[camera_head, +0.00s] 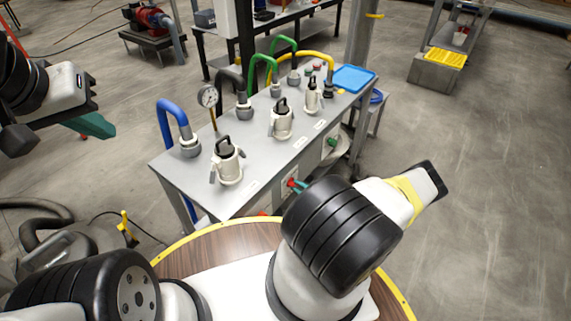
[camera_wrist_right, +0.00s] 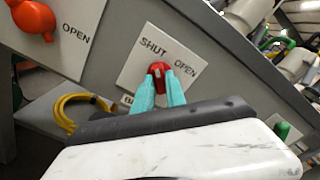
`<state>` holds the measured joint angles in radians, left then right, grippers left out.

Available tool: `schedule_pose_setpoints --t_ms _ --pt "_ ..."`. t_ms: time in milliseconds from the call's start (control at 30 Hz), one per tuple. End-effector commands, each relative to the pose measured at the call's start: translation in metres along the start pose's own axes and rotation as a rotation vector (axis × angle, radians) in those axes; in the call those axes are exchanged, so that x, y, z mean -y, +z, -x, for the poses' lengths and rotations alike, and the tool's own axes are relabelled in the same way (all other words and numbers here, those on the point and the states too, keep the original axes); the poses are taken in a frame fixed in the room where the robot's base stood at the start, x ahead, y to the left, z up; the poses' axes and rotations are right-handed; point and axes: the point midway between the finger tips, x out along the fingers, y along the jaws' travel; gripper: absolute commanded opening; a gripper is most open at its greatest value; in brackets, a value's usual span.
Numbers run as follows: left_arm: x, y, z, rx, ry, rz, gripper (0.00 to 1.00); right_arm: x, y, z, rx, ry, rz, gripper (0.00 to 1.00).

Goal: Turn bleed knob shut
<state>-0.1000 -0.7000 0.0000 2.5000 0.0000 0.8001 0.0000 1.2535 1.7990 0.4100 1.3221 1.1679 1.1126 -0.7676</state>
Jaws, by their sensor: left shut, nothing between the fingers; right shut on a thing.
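The red bleed knob (camera_wrist_right: 158,71) sits on a white plate (camera_wrist_right: 135,62) marked SHUT and OPEN on the bench's front panel. My right gripper (camera_wrist_right: 160,88) has its teal fingers closed on either side of the knob. The SHUT label is above the knob and the OPEN label is to its upper right. The knob's exact pointing is hard to tell. In the head view, the knob (camera_head: 291,183) shows small at the front panel, partly hidden by my right arm. My left gripper (camera_head: 96,126) is shut and empty, in the air left of the bench.
An orange-red handle (camera_wrist_right: 36,18) on a neighbouring OPEN plate is at upper left in the wrist view. A yellow hose (camera_wrist_right: 82,106) and a green knob (camera_wrist_right: 283,130) are nearby. The bench top (camera_head: 258,163) carries housings, hoses, a gauge (camera_head: 208,96) and a blue tray (camera_head: 353,78).

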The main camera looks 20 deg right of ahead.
Motion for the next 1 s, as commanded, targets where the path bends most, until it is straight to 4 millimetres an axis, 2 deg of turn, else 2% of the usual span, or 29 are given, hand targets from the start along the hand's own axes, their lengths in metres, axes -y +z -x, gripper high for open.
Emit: schedule_pose_setpoints --t_ms 467,500,600,867,1000 --pt "0.0 0.0 0.0 0.0 0.0 0.0 0.0 -0.0007 -0.0013 0.0013 -0.004 0.002 0.015 0.0" --pt "0.0 0.0 0.0 0.0 0.0 0.0 0.0 -0.0007 -0.0013 0.0013 -0.004 0.002 0.015 0.22" --pt "0.0 0.0 0.0 0.0 0.0 0.0 0.0 -0.0005 -0.001 0.001 -0.003 0.002 0.014 0.38" --pt "0.0 0.0 0.0 0.0 0.0 0.0 0.0 -0.0002 -0.0004 0.0005 -0.001 0.001 0.013 0.38" --pt "0.0 0.0 0.0 0.0 0.0 0.0 0.0 0.0002 -0.001 0.0089 -0.003 0.0 0.013 0.38"
